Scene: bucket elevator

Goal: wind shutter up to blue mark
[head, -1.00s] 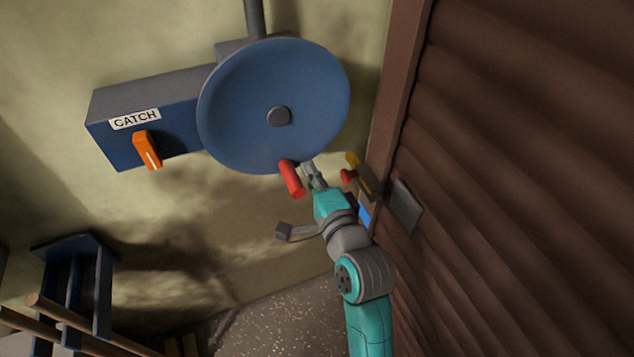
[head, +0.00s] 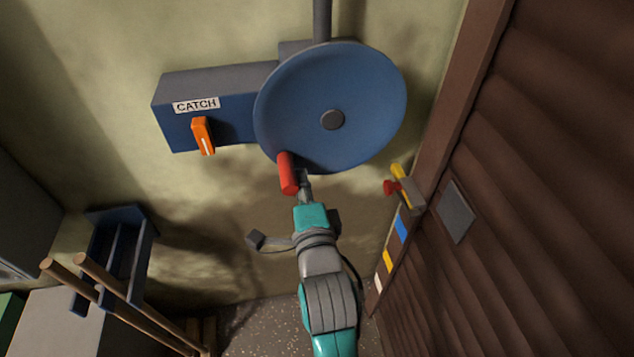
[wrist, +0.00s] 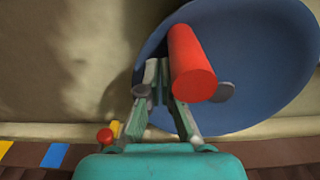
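A blue handwheel (head: 365,90) with a grey hub is on the wall, and its red handle (head: 287,173) sits at the wheel's lower left. My gripper (head: 304,178) is right beside the handle. In the wrist view my gripper (wrist: 158,78) has its fingertips together, left of the red handle (wrist: 190,65), which hides part of one finger; contact is unclear. The brown slatted shutter (head: 540,150) stands at the right. The blue mark (head: 402,229) is on its frame, above a yellow mark (head: 388,261) and a white mark (head: 379,283).
A blue box labelled CATCH with an orange lever (head: 203,136) is left of the wheel. A grey bracket with a red knob (head: 392,187) and yellow piece sits above the blue mark. A grey plate (head: 457,210) is on the shutter. Wooden poles (head: 120,290) stand lower left.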

